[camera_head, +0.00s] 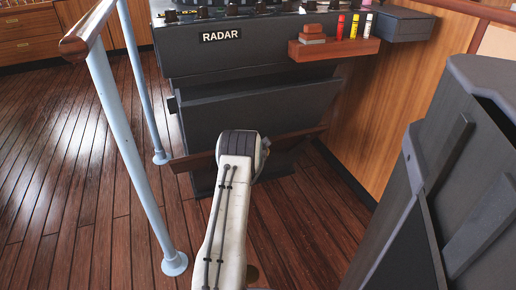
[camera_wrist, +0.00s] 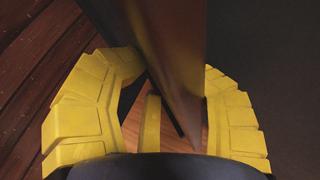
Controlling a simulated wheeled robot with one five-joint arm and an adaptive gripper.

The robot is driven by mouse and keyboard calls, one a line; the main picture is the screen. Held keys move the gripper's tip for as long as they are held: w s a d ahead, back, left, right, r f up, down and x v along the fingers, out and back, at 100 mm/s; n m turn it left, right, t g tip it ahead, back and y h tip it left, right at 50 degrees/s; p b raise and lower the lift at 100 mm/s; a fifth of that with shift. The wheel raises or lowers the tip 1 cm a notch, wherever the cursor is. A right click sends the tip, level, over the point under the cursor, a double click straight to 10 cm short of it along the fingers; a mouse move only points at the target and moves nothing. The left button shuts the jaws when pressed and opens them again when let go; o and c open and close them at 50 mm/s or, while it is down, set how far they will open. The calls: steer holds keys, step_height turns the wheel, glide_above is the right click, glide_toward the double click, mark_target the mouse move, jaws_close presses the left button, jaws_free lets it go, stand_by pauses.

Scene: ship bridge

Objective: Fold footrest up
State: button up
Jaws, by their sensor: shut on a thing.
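The footrest (camera_head: 191,161) is a brown wooden board low across the front of the dark radar console (camera_head: 250,105). In the head view my arm covers its middle, and its ends show on both sides. In the wrist view the footrest (camera_wrist: 172,40) runs down between the yellow fingers of my gripper (camera_wrist: 170,68). The gripper is shut on the board, with one finger on each side. In the head view the gripper is hidden behind my arm. The footrest's exact tilt is hard to tell.
A pale blue railing (camera_head: 125,140) with a wooden top stands left of the console. A dark grey cabinet (camera_head: 440,190) fills the right foreground. A small wooden holder (camera_head: 333,48) with coloured markers sits on the console's edge. Open plank floor (camera_head: 60,130) lies to the left.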

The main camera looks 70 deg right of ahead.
steer(key=shift+w+d+r, duration=0.25)
steer(key=shift+w+r, duration=0.25)
steer(key=shift+r, duration=0.3)
steer(key=o, duration=1.1)
steer(key=shift+o, duration=0.2)
steer(key=shift+w+a+f, duration=0.1)
steer(key=shift+a+f, duration=0.15)
steer(key=shift+f, duration=0.05)
steer(key=shift+a, duration=0.1)
steer(key=v, duration=1.1)
steer(key=shift+s+a+r, duration=0.25)
steer(key=shift+r, duration=0.05)
